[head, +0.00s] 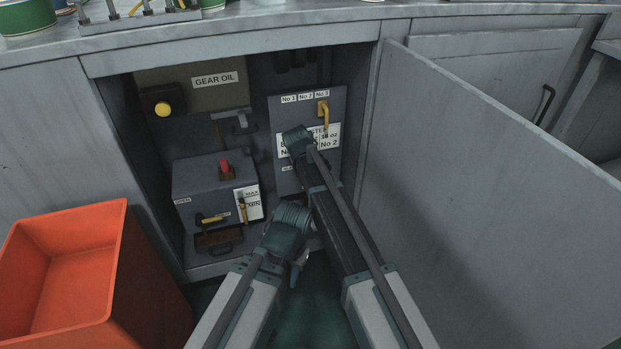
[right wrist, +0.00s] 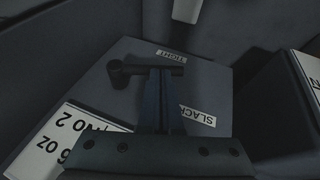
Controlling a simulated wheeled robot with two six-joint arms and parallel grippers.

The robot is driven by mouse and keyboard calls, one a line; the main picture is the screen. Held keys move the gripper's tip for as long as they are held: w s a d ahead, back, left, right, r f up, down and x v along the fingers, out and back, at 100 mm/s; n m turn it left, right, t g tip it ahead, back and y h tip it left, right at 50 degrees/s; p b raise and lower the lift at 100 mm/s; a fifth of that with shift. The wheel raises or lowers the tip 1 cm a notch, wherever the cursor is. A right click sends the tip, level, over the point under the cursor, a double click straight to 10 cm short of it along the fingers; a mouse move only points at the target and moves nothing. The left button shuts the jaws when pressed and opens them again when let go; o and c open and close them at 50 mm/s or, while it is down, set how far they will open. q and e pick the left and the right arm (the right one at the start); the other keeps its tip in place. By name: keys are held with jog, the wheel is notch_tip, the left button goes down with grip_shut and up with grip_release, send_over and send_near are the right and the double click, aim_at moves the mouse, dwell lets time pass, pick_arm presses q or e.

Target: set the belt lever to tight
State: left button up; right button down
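In the right wrist view the belt lever (right wrist: 137,68) is a dark bar with a round knob at its left end. Its bar lies just below the TIGHT label (right wrist: 171,56), and the SLACK label (right wrist: 198,116) is lower right. My right gripper (right wrist: 163,72) has its fingers together, their tips at the bar; whether they grip it or only touch it is unclear. In the head view my right arm hides this lever and its own fingers. My left gripper (head: 298,268) hangs low in front of the cabinet, its fingers too small to read.
A grey panel (head: 337,100) with a yellow lever (head: 323,112) stands behind my right arm. A grey box (head: 190,178) with a red knob (head: 225,168) is to its left. An open door (head: 490,190) bounds the right; an orange bin (head: 50,290) stands left.

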jog(key=shift+f+b, duration=0.3)
jog(key=shift+f, duration=0.25)
notch_tip(320, 180, down, 6)
jog(key=d+b, duration=0.2)
jog(key=b, duration=0.3)
jog(key=shift+w+d+r+b, duration=0.2)
jog(key=shift+w+d+b, duration=0.05)
jog(key=shift+w+b, duration=0.15)
jog(key=shift+d, duration=0.15)
dwell(0.4)
dwell(0.4)
